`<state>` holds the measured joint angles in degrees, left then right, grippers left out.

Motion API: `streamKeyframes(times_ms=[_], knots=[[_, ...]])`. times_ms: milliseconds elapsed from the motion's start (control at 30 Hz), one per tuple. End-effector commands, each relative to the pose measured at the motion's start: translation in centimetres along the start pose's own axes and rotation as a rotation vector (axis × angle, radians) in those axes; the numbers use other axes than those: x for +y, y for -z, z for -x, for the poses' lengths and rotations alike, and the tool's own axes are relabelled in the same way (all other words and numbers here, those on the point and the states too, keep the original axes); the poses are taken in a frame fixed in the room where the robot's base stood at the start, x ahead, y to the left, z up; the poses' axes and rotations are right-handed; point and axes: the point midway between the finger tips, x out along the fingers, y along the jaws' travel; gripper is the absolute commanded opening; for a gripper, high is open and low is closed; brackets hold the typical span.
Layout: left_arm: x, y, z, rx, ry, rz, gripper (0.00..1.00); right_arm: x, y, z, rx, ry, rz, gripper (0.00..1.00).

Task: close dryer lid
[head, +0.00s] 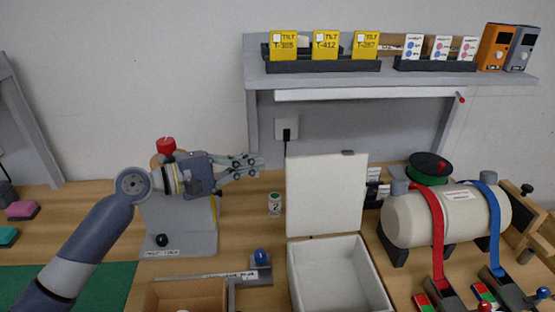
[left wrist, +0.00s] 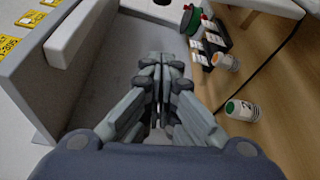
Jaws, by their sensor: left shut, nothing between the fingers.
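The white box (head: 376,288) stands open at the front centre. Its flat white lid (head: 325,195) stands upright at the box's back edge, with a small dark tab at its top. My left gripper (head: 258,164) is shut and empty, to the left of the lid's upper part and apart from it. In the left wrist view, the shut fingers (left wrist: 160,88) point forward with nothing between them. A white edge at the top right there may be the lid, but I cannot tell. My right gripper is not in view.
A small labelled vial (head: 275,205) stands left of the lid. A white tank (head: 440,215) with red and blue straps stands to the right. A shelf (head: 400,82) with yellow cards is above. A cardboard box (head: 160,296) and a blue knob (head: 261,256) are left of the white box.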

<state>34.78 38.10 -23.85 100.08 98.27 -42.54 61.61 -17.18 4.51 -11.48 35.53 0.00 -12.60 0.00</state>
Motion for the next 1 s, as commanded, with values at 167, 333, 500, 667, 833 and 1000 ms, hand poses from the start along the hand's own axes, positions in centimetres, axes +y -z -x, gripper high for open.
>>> streamKeyframes(times_ms=[167, 333, 500, 667, 833, 1000], knots=[[0.3, -0.2, -2.4, -0.004, 0.0, 0.001, 0.0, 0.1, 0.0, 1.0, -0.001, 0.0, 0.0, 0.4], [0.5, -0.2, -6.0, -0.003, -0.001, 0.002, 0.0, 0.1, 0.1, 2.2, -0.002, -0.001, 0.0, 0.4], [0.4, -0.1, -9.7, -0.001, -0.001, 0.0, 0.0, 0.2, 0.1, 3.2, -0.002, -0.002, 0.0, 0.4], [0.4, -2.1, -8.9, 0.001, 0.003, -0.004, 0.0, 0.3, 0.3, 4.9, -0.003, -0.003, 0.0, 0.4], [0.2, -3.3, -8.5, 0.002, 0.002, -0.002, 0.0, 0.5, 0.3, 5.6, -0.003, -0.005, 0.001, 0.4], [0.0, -3.8, -8.4, 0.002, 0.0, -0.001, 0.0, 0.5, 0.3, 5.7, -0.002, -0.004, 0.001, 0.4]])
